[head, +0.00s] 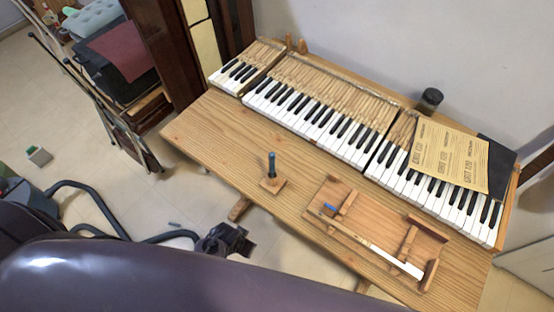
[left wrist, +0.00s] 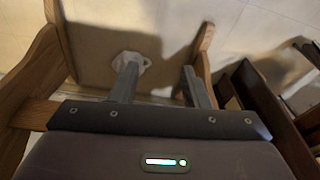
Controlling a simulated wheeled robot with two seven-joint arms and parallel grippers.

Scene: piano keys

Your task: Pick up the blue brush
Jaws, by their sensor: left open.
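The blue brush (head: 271,165) looks like a slim, dark blue upright piece in the head view. It stands on a small wooden block (head: 273,184) on the left front part of the wooden table. The brush does not show in that view. A dark shape (head: 225,240) lies low beside the table's front edge in the head view; I cannot tell whether it is my gripper. My right gripper is not in view.
Piano keys (head: 315,115) line the table's back, with a yellowish paper sheet (head: 450,157) on the right ones. A dark jar (head: 430,99) stands behind. A wooden frame (head: 375,238) with a small blue piece (head: 329,207) lies right of the brush. The wooden table (head: 215,135) is bare left of it.

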